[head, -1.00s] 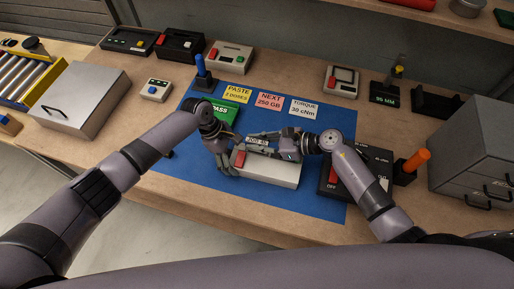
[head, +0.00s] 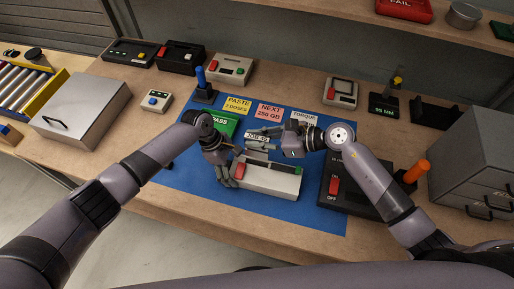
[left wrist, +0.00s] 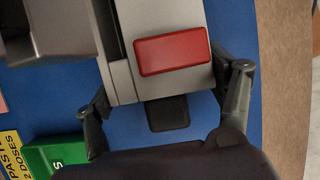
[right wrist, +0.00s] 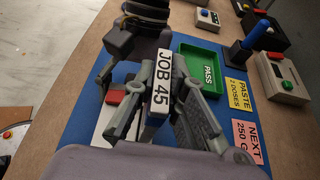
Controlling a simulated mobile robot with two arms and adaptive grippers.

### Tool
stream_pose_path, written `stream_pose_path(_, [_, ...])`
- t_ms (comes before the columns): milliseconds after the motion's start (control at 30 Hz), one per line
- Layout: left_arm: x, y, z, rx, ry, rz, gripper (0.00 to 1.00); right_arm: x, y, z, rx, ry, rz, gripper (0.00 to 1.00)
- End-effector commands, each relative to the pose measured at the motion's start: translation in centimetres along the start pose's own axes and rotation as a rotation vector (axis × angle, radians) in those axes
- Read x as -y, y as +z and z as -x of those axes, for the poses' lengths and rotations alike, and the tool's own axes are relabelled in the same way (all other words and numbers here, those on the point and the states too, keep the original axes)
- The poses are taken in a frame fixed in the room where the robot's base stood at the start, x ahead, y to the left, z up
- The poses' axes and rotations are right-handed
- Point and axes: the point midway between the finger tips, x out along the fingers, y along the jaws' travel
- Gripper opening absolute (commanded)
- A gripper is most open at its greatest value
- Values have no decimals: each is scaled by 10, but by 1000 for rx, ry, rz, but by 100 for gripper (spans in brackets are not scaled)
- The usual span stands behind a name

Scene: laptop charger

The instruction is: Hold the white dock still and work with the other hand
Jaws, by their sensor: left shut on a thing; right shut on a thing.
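The white dock (head: 266,184) sits on the blue mat, with a red button (head: 240,171) at its left end. My left gripper (head: 227,174) is shut on that end. In the left wrist view its fingers (left wrist: 165,108) are on both sides of the dock (left wrist: 217,75), by the red button (left wrist: 172,54). My right gripper (head: 268,140) is shut on a piece labelled JOB 45 (head: 256,136), behind and apart from the dock in the head view. The label (right wrist: 161,83) shows between the fingers in the right wrist view; the rest of the piece is largely hidden.
A green PASS tray (head: 224,123) and yellow, pink and white note cards lie behind the grippers on the blue mat (head: 190,170). A black switch box (head: 345,201) stands right of the dock, near an orange-handled tool (head: 415,167). The mat's front is clear.

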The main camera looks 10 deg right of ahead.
Motion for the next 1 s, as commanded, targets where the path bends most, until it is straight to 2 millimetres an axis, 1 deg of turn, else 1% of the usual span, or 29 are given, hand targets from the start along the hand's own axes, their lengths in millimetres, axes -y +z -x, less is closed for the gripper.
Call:
stream_pose_path(33, [0,-1,0,-2,0,1,53,1,7,3,0,-1,5,0])
stream_pose_path(133, [0,-1,0,-2,0,1,53,0,16,6,1,0,2,0])
stream_pose_path(233, [0,-1,0,-2,0,1,53,0,19,8,0,0,0,0])
stream_pose_path(467, [0,-1,0,-2,0,1,53,0,20,8,1,0,-1,0])
stream_pose_path(500, [0,-1,0,-2,0,1,80,0,20,8,1,0,-1,0])
stream_pose_path(800, [0,0,0,-1,0,0,100,0,20,8,1,0,-1,0])
stream_pose_path(1000, [0,0,0,0,0,0,100,0,20,8,1,0,-1,0])
